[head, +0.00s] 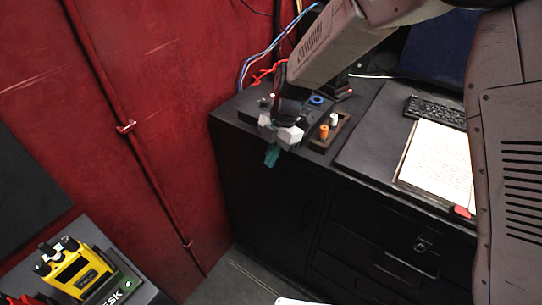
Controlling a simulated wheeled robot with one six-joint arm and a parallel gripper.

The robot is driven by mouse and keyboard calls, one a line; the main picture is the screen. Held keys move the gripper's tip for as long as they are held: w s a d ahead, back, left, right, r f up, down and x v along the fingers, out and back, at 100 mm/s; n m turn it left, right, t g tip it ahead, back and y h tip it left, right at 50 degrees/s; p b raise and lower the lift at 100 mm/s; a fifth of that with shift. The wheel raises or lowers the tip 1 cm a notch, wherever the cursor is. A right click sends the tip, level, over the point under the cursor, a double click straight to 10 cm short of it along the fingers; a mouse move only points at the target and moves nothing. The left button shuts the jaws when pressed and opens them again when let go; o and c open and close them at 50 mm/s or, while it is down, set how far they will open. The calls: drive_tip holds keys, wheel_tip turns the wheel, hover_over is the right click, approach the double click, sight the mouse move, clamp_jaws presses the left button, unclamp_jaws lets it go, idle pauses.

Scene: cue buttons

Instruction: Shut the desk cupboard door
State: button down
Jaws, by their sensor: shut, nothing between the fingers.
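The black desk (375,155) stands against the red wall, with its front facing me. The cupboard door (265,205) is the dark panel on the left of the desk front. It looks about flush with the front, but it is too dark to tell whether it is fully shut. My gripper (272,156) has teal fingertips and points down. It is shut and empty, in front of the desk's top edge near the upper part of the door. I cannot tell if it touches the door.
Drawers (385,240) are right of the door. On the desk are a small tray with orange and white pegs (328,132), a control box with a blue button (316,99), an open notebook (437,160) and a keyboard (436,112). A yellow device (75,268) stands lower left. Floor shows between.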

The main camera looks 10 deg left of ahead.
drive_tip(key=v, duration=1)
drive_tip(key=shift+w+a, duration=0.15)
drive_tip(key=shift+a, duration=0.25)
drive_tip(key=shift+m, duration=0.7)
drive_tip(key=s+d+r+m+t, duration=0.1)
drive_tip(key=s+d+r+m, duration=0.3)
drive_tip(key=s+d+m, duration=0.5)
drive_tip(key=s+d+r+m+t+h, duration=0.1)
drive_tip(key=s+d+r+m, duration=0.3)
drive_tip(key=s+d+m, duration=0.4)
drive_tip(key=s+d+r+m+t+h, duration=0.1)
drive_tip(key=s+d+r+m, duration=0.3)
drive_tip(key=s+d+m, duration=0.5)
drive_tip(key=shift+s+d+m+t, duration=0.45)
drive_tip(key=shift+d+t, duration=0.25)
drive_tip(key=shift+d, duration=3.25)
